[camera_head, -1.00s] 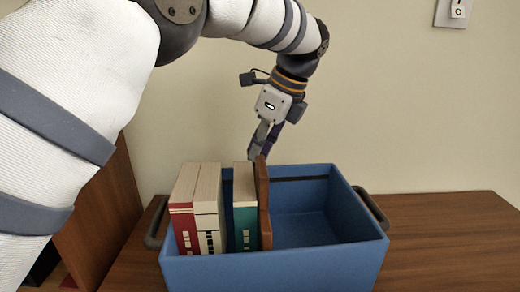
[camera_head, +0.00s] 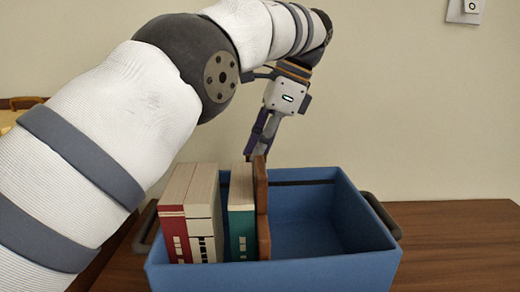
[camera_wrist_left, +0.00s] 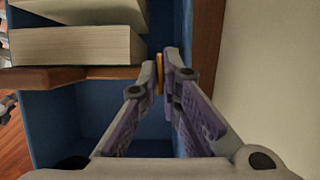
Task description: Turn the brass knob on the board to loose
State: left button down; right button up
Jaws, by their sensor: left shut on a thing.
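A brown wooden board (camera_head: 262,205) stands upright in the blue bin (camera_head: 270,276), just right of the teal book. In the left wrist view the board (camera_wrist_left: 70,76) runs across the bin beside the books. My left gripper (camera_head: 258,147) reaches down from above to the board's far end. In the left wrist view its fingers (camera_wrist_left: 164,72) are shut on the yellow brass knob (camera_wrist_left: 159,74), one finger on each side. The fingers hide most of the knob, and I cannot read its setting. My right gripper is not in view.
A red-and-white book (camera_head: 173,215), a cream book (camera_head: 203,215) and a teal book (camera_head: 241,215) stand left of the board. The bin's right part is empty. The bin stands on a wooden table (camera_head: 455,240) close to the wall (camera_head: 420,110).

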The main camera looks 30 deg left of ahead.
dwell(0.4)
pick_arm(q)
jog(key=c, duration=1.8)
grip_release()
